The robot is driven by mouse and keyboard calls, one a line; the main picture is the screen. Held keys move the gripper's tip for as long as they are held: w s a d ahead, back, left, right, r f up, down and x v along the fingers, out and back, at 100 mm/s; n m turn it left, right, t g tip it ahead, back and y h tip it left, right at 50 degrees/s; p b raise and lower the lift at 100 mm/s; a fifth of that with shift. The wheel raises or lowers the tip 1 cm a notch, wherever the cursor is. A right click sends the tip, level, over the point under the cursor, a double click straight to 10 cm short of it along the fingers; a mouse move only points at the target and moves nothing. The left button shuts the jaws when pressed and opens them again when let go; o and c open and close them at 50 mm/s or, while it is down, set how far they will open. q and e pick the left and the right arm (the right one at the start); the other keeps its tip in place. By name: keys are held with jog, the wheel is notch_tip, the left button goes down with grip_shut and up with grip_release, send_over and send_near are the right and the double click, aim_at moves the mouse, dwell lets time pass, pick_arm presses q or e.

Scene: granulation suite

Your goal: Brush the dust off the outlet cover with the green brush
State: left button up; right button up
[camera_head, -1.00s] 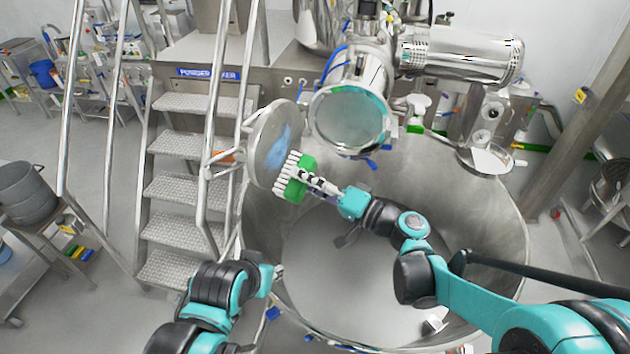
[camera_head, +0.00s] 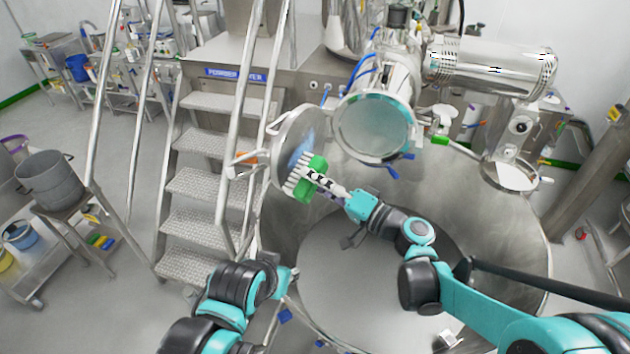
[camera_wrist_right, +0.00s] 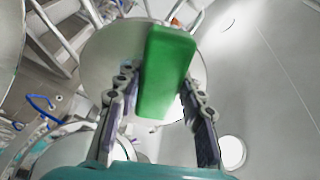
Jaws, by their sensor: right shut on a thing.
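The outlet cover (camera_head: 290,132) is a round metal disc standing open on edge beside the round outlet mouth. A pale blue dust patch (camera_head: 302,146) shows on its face. My right gripper (camera_head: 328,187) is shut on the green brush (camera_head: 312,166). The brush's white bristles face the lower part of the cover and overlap the patch's lower end; I cannot tell whether they touch it. In the right wrist view the green brush block (camera_wrist_right: 167,72) sits between the fingers, with the cover (camera_wrist_right: 112,48) behind it. My left gripper (camera_head: 288,279) is low and small; its fingers are unclear.
The outlet mouth (camera_head: 376,127) hangs just right of the cover. A wide metal bowl (camera_head: 500,225) lies below my right arm. Steps with handrails (camera_head: 205,185) stand close on the left. A cart with a grey pot (camera_head: 48,180) is at far left.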

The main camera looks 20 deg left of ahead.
jog(key=shift+x, duration=1.1)
